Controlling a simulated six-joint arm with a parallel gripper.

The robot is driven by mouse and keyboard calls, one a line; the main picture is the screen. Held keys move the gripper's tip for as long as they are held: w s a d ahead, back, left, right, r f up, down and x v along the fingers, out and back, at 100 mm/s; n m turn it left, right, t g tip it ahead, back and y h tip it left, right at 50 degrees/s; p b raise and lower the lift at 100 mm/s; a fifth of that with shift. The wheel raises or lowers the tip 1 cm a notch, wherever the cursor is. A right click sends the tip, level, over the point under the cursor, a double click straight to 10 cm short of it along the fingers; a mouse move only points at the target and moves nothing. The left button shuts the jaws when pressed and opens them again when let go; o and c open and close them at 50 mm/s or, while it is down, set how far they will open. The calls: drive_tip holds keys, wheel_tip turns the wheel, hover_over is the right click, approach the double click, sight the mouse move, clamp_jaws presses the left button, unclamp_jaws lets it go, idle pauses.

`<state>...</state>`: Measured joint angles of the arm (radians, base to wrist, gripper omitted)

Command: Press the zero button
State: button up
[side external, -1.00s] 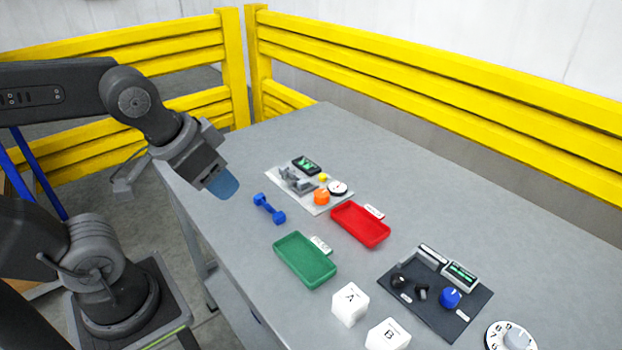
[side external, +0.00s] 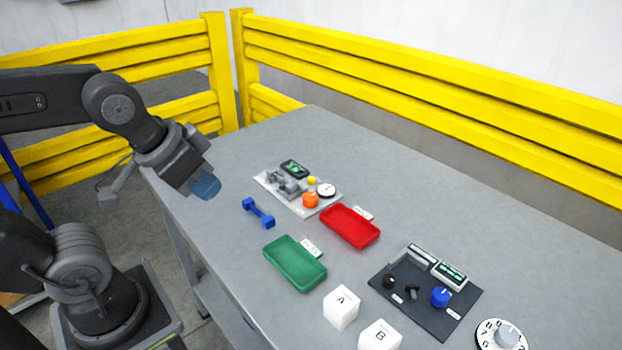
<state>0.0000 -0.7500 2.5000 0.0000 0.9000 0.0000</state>
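My gripper (side external: 206,187), with a blue tip, hangs in the air over the table's left edge, pointing down and right. It is well apart from both panels, and its finger gap does not show. A light panel (side external: 321,211) at the table's middle carries a small display (side external: 294,169), a grey fixture (side external: 286,185), a yellow button (side external: 311,181), an orange knob (side external: 310,200) and a white dial (side external: 326,190). A dark panel (side external: 432,322) nearer the front carries a display (side external: 450,274), a blue knob (side external: 441,297) and small black parts. No label reading zero is legible on a button.
A blue dumbbell (side external: 258,213), a green tray (side external: 295,265) and a red tray (side external: 350,227) lie near the light panel. White blocks A (side external: 341,308) and B (side external: 379,337) and a numbered dial (side external: 502,335) are at the front. Yellow rails (side external: 420,75) border the table's back.

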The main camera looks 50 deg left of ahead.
clamp_jaws()
idle(1.0)
drive_tip(key=w+a+n+h, duration=0.1)
drive_tip(key=w+n+h, duration=0.3)
drive_tip(key=w+n, duration=1.05)
drive_tip(key=w+a+f+n+t, duration=0.1)
drive_tip(key=w+a+f+n, duration=0.1)
drive_tip(key=w+a+f, duration=0.2)
drive_tip(key=w+a+f+n+t, duration=0.1)
drive_tip(key=w+a+f+n, duration=0.2)
drive_tip(key=w, duration=0.6)
drive_tip(key=w+a+f+n, duration=0.2)
drive_tip(key=w+a+f, duration=0.2)
drive_tip(key=w+a, duration=0.3)
drive_tip(key=shift+w+a+f+n+t, duration=0.15)
drive_tip(key=shift+a+f+n+t, duration=0.15)
drive_tip(key=shift+f+n+t, duration=0.1)
